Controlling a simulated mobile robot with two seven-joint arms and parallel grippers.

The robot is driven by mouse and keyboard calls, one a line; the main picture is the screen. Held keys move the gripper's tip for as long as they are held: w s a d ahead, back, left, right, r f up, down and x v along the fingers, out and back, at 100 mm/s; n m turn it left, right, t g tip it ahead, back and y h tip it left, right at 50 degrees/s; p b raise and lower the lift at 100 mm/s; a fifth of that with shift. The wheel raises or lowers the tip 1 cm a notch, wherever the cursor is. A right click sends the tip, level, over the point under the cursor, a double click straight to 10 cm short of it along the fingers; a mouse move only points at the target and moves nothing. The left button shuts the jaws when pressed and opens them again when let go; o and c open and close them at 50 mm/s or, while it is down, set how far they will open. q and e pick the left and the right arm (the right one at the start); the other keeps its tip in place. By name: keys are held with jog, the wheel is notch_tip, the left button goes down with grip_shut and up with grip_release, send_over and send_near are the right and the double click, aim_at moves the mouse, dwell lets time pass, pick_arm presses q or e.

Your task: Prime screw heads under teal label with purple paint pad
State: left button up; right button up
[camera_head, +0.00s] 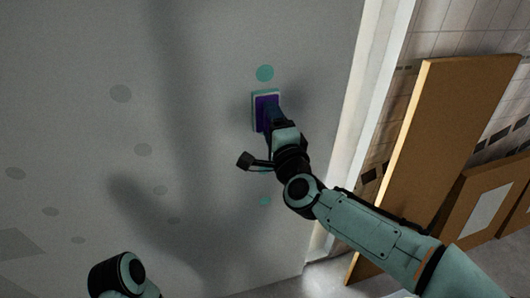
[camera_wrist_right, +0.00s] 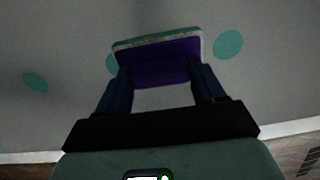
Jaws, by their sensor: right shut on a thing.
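The paint pad (camera_head: 266,97), with a purple back and a pale teal-white rim, is at the grey wall panel (camera_head: 215,130). My right gripper (camera_head: 271,116) is shut on it; the wrist view shows the purple pad (camera_wrist_right: 160,62) between the two dark fingers. Its face is turned to the panel; I cannot tell whether it touches. A teal round spot (camera_head: 265,73) shows just above the pad, a smaller one (camera_head: 265,201) below. The wrist view shows teal spots right (camera_wrist_right: 229,45) and left (camera_wrist_right: 35,83), and one partly hidden behind the pad. No separate screw heads are discernible. My left gripper is not visible.
Several grey round spots (camera_head: 121,93) and a darker grey square (camera_head: 20,245) mark the panel's left part. A white upright edge (camera_head: 365,110) bounds the panel on the right. Brown boards (camera_head: 445,130) lean against the tiled wall (camera_head: 470,28) beyond it.

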jog(key=shift+r, duration=0.1)
jog(key=b+v, duration=0.2)
jog(key=v, duration=0.5)
jog(key=shift+w+d, duration=0.1)
dwell(0.5)
